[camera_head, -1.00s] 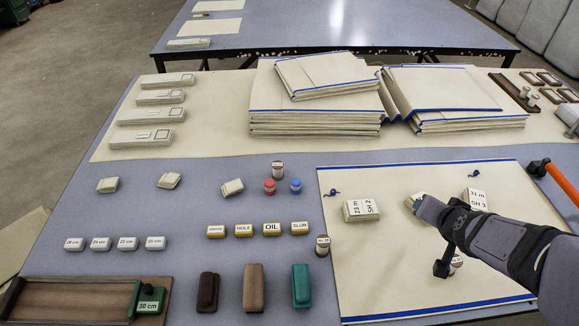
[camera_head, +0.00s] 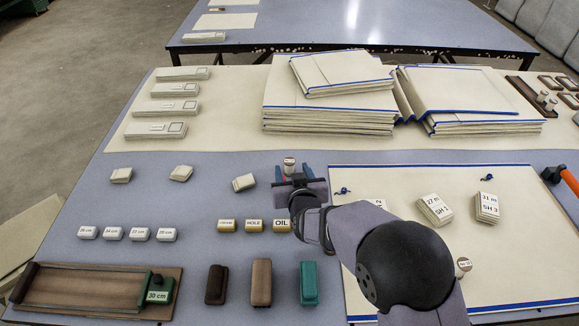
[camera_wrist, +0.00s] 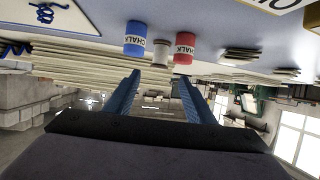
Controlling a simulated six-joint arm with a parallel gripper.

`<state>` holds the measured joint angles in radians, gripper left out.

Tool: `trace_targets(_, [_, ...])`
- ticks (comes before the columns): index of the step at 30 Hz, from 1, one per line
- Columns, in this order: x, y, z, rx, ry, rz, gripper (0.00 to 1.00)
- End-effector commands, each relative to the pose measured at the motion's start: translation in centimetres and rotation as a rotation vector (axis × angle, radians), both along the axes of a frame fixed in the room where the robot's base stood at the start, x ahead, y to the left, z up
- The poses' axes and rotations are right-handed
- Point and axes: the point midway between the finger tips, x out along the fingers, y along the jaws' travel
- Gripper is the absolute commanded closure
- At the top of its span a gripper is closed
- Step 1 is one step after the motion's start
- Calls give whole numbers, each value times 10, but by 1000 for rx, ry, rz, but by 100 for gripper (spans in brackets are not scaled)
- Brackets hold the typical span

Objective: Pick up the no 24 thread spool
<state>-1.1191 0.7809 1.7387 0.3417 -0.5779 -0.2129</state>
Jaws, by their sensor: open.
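A small pale spool with dark ends (camera_head: 289,163) stands just beyond my gripper (camera_head: 294,173) in the head view; its label is too small to read. In the wrist view the spool (camera_wrist: 161,53) appears upside down between a blue chalk pot (camera_wrist: 135,38) and a red chalk pot (camera_wrist: 184,47). My gripper (camera_wrist: 158,76) is open and empty, its two blue fingers pointing towards the spool, which lines up with the gap. Another spool (camera_head: 463,265) stands on the cream mat at the right, its label not clearly legible.
A tall cloth stack (camera_head: 330,115) rises behind. My arm covers part of the mat (camera_head: 440,290).

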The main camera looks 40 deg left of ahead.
Motion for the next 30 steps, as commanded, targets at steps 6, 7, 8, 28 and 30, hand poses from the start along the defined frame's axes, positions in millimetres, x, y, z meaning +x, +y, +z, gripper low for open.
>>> trace_targets(6, [7,8,-6,-2,1,-1,50])
trace_targets(7, [7,8,-6,-2,1,-1,50])
trace_targets(8, [7,8,-6,-2,1,-1,50])
trace_targets(28, [35,42,-30,-3,2,-1,50])
trace_targets(30, [36,43,-30,-2,2,-1,50])
